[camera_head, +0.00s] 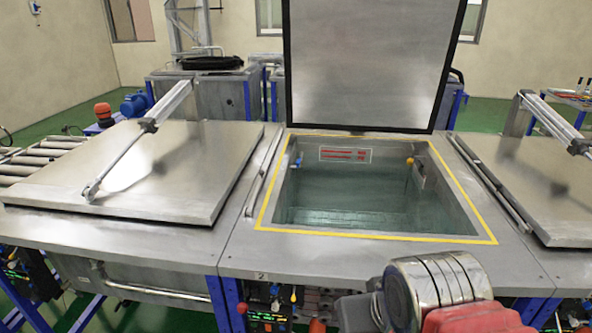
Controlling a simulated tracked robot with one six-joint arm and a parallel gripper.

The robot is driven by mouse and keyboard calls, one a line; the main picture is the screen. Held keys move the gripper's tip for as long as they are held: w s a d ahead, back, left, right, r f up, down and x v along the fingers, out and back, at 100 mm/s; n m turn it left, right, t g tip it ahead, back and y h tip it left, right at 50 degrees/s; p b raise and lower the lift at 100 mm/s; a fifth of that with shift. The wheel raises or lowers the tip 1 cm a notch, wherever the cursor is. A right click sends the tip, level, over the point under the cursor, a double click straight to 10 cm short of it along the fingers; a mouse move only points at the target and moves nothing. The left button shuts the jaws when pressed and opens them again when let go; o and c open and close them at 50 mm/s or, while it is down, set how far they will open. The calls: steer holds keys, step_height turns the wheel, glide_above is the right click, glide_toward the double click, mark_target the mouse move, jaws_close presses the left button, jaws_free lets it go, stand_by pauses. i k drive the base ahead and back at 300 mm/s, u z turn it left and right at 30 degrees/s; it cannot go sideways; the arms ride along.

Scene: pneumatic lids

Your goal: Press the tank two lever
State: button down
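Tank two (262,275) is the middle tank, marked with a small "2" on its front edge. Its lid (365,62) stands upright and open at the back. The basin inside, framed by a yellow line, holds greenish liquid (350,205). Below the front edge is a small control panel (268,319) with lit displays. A small yellow-tipped, lever-like part (293,296) shows just above it; I cannot tell for certain that it is the lever. My red and grey arm links fill the bottom right, right of the panel. My gripper's fingers are not visible.
The left tank's lid (145,168) is shut, with a pneumatic cylinder (168,105) over it. The right tank's lid (535,180) is shut too. Another panel (22,280) sits under the left tank. Rollers (40,160) lie at far left. Green floor shows behind.

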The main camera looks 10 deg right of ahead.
mark_target(242, 307)
steer(key=k, duration=1.3)
steer(key=u, duration=0.3)
steer(key=i, duration=0.45)
steer(key=u, duration=0.8)
steer(key=i, duration=1)
steer(key=u, duration=0.15)
